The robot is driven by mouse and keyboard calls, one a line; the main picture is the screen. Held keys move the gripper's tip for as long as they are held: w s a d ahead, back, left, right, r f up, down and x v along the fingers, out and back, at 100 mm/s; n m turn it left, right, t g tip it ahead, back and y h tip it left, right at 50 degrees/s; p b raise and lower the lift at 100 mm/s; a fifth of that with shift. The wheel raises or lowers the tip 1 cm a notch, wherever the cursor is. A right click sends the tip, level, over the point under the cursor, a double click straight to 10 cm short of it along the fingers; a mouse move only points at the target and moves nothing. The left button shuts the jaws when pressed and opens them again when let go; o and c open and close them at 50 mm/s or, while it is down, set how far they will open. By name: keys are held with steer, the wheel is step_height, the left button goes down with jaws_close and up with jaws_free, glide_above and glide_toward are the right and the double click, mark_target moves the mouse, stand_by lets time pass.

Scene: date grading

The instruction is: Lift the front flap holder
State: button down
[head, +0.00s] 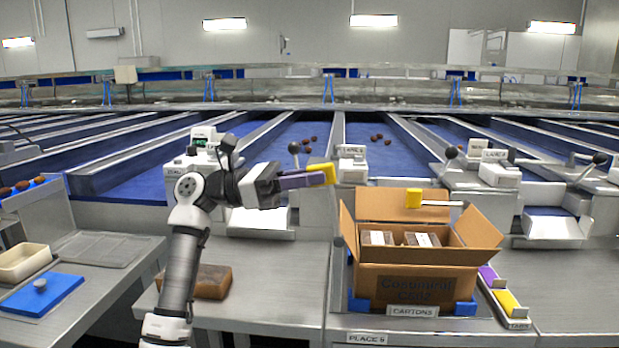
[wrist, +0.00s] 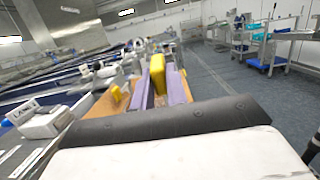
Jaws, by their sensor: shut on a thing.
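My gripper (head: 313,178), with purple fingers, is shut on a yellow flap holder (head: 325,171) and holds it in the air, left of and above the open carton (head: 372,284). In the wrist view the yellow holder (wrist: 157,76) stands between the two purple fingers (wrist: 161,88). A second yellow holder (head: 413,197) sits on the carton's raised back flap (head: 376,203), with a pale bar out to its right. It also shows in the wrist view (wrist: 116,92). The carton's side flaps spread outward. Whether its front flap hangs down is unclear.
Pale packs (head: 420,240) lie inside the carton. A narrow tray (head: 517,322) with purple and yellow pieces lies right of it. A brown block (head: 212,282) lies on the bench behind my arm. Levers and a scale line the back. Bare bench lies left of the carton.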

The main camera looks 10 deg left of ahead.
steer(key=c, duration=1.7)
jaws_free()
steer(key=shift+a, duration=0.1)
steer(key=a+f, duration=0.1)
steer(key=a, duration=0.3)
steer(key=a+b, duration=0.1)
steer(key=a, duration=0.4)
steer(key=a+f, duration=0.1)
steer(key=a, duration=0.3)
steer(key=shift+a+f, duration=0.3)
steer(key=shift+f, duration=0.05)
